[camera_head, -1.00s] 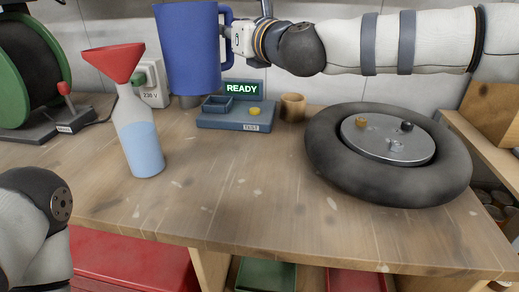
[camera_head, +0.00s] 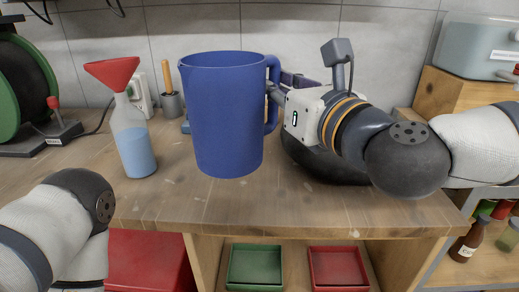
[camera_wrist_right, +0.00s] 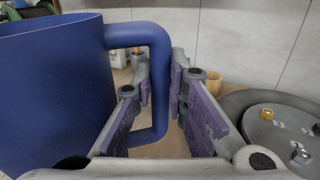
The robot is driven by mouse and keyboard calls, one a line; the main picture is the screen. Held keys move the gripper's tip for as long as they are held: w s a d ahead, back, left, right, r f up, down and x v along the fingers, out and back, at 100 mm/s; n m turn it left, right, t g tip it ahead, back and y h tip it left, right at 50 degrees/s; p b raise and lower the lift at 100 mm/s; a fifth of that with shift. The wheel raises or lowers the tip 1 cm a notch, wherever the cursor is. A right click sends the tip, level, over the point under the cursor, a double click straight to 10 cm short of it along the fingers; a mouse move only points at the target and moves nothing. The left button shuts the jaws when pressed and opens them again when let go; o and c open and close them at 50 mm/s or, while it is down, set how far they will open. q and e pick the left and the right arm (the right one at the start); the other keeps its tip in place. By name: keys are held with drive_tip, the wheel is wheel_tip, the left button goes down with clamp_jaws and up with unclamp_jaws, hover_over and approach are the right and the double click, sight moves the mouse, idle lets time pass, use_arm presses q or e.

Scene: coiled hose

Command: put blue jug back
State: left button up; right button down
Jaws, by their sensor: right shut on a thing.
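The blue jug (camera_head: 222,120) is upright in the middle of the head view, over the wooden bench (camera_head: 300,205). I cannot tell whether its base touches the wood. My right gripper (camera_head: 275,92) is shut on the jug's handle from the right. In the right wrist view the jug (camera_wrist_right: 50,95) fills the left side, and its handle passes between the purple-padded fingers of the gripper (camera_wrist_right: 163,88). My left arm shows at the lower left of the head view, but its gripper is out of view.
A bottle with a red funnel (camera_head: 134,140) stands left of the jug. A cup with a wooden-handled tool (camera_head: 170,95) is behind it. A dark ring (camera_head: 318,160) lies behind my right arm. Green (camera_head: 255,265) and red (camera_head: 338,267) trays sit below the bench.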

drive_tip(key=shift+w+a+f+b, duration=0.15)
drive_tip(key=shift+w+f+b, duration=0.4)
drive_tip(key=shift+w+f, duration=2.5)
drive_tip(key=shift+w+a+f+b, duration=0.15)
drive_tip(key=shift+w+f+b, duration=0.35)
drive_tip(key=shift+w+f, duration=2.45)
use_arm(q)
drive_tip(key=shift+g, duration=0.6)
drive_tip(key=s+f, duration=0.2)
drive_tip(key=f, duration=0.1)
drive_tip(key=shift+s, duration=0.4)
use_arm(e)
drive_tip(key=shift+s, duration=0.1)
